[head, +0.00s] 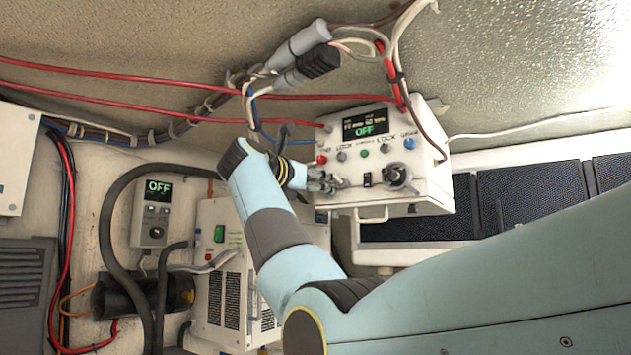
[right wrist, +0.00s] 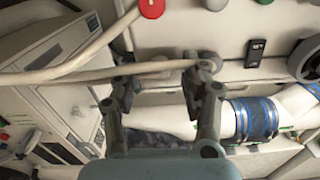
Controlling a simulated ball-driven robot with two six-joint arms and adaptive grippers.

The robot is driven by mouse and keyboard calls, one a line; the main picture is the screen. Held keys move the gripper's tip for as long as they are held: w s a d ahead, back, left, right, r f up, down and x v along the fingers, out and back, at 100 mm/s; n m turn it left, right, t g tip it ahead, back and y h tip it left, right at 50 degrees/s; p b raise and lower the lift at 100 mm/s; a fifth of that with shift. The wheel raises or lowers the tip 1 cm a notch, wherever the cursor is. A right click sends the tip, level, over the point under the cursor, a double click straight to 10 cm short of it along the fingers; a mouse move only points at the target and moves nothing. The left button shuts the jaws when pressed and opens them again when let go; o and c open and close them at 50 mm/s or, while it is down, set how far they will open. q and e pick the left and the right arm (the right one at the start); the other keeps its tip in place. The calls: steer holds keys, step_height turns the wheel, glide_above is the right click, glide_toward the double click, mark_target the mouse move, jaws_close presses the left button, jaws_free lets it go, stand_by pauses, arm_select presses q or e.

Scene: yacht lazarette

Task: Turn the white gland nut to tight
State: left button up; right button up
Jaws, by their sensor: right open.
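I cannot clearly pick out the white gland nut in either view; my right gripper may be hiding it. My right gripper (head: 322,182) is at the lower left of the white control box (head: 430,187) front. In the right wrist view its two grey fingers (right wrist: 165,68) are spread apart before the white panel. A pale cable (right wrist: 75,76) runs in from the left and passes across the space between the fingertips. I cannot tell whether either finger touches it. My left gripper is not in view.
The control box shows OFF on its display (head: 365,129). A red button (head: 321,159), a black switch (head: 368,179) and a grey rotary knob (head: 397,177) are close to the gripper. Red cables (head: 120,75) hang across the upper left. A dark hose (head: 107,215) curves at left.

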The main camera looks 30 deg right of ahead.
steer(key=shift+c, duration=0.6)
jaws_close()
steer(key=m+b, duration=0.8)
steer(key=m, duration=0.6)
steer(key=shift+w, duration=0.1)
stand_by(0.3)
